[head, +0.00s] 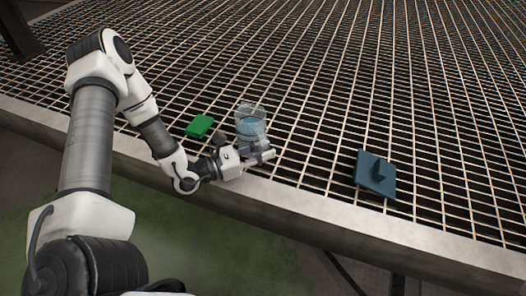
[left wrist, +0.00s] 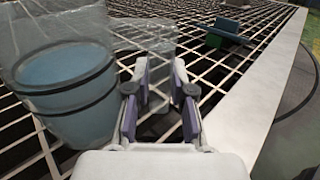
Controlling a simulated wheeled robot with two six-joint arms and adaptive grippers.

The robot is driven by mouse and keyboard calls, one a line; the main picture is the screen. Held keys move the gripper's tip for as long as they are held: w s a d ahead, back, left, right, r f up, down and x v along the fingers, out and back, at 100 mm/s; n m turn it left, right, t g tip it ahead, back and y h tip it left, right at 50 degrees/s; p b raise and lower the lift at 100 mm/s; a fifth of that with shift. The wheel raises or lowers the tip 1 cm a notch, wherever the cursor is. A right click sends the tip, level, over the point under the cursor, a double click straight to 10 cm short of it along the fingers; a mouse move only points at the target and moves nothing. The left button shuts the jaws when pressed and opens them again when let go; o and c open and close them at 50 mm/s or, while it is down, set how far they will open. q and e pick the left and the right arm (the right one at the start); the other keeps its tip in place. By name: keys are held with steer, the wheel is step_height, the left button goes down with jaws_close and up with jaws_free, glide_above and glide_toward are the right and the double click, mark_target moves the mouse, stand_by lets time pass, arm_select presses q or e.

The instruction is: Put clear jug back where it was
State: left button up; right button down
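The clear jug (head: 250,117) with bluish contents appears upright near the front edge of the metal grating. In the left wrist view the jug (left wrist: 68,85) fills the left side, with dark bands around it and a clear handle-like part reaching right. My left gripper (head: 264,155) is at the jug's near side. In the left wrist view the fingers of my left gripper (left wrist: 160,75) stand apart on either side of the clear handle part. Whether the pads press on it is unclear. The jug's base is partly hidden by the gripper. My right gripper is not in view.
A green block (head: 199,126) lies left of the jug, with a small dark grey object (head: 220,138) beside it. The grating (head: 330,90) is clear behind. A pale rim (head: 330,225) borders the front.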

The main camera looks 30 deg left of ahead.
arm_select(q)
steer(key=shift+o, duration=1.3)
